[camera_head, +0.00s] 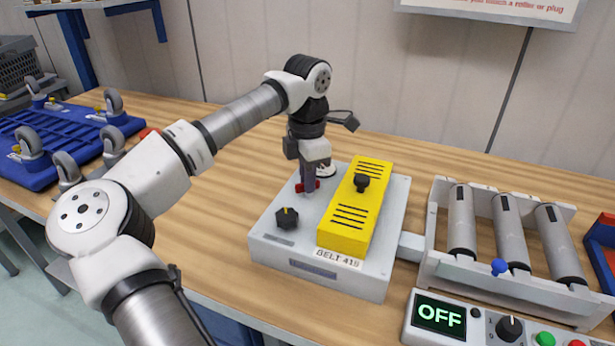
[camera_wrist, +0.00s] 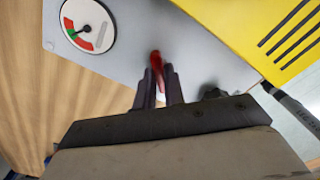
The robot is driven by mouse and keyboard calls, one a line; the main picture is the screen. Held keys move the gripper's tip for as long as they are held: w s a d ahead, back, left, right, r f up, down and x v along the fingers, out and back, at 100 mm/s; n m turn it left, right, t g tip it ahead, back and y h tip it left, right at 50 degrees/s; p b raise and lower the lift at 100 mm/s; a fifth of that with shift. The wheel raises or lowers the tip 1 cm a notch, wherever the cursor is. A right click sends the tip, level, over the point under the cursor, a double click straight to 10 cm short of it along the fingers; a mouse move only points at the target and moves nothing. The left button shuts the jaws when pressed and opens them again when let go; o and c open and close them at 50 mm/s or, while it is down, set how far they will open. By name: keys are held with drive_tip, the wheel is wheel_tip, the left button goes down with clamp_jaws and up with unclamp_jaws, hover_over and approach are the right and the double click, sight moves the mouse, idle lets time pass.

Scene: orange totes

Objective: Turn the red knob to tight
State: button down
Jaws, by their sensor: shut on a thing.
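The red knob (camera_head: 299,187) is on the top of a grey unit (camera_head: 375,278), beside its yellow ribbed cover (camera_head: 345,235). My gripper (camera_head: 308,188) points down at the knob and hides most of it in the head view. In the wrist view, my gripper (camera_wrist: 158,88) is shut on the red knob (camera_wrist: 156,58), with one dark finger on each side. A round white gauge (camera_wrist: 98,15) with a red arc and a small green part lies beyond it. Its needle appears near the green part. No tight mark is readable.
A black knob (camera_head: 287,218) sits at the unit's front left. A roller frame (camera_head: 430,262) stands to the right, behind a control box (camera_head: 408,330) reading OFF. Blue wheeled dollies (camera_head: 40,183) lie at the left. The wooden bench (camera_head: 222,240) left of the unit is clear.

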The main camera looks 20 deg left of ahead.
drive_tip(key=m, duration=0.4)
drive_tip(key=shift+m, duration=0.3)
drive_tip(key=m, duration=0.4)
idle(0.3)
drive_tip(key=c, duration=1.5)
unclamp_jaws()
drive_tip(key=shift+r, duration=0.1)
wheel_tip(320, 180, up, 14)
drive_tip(key=shift+f, duration=0.1)
drive_tip(key=shift+f, duration=0.1)
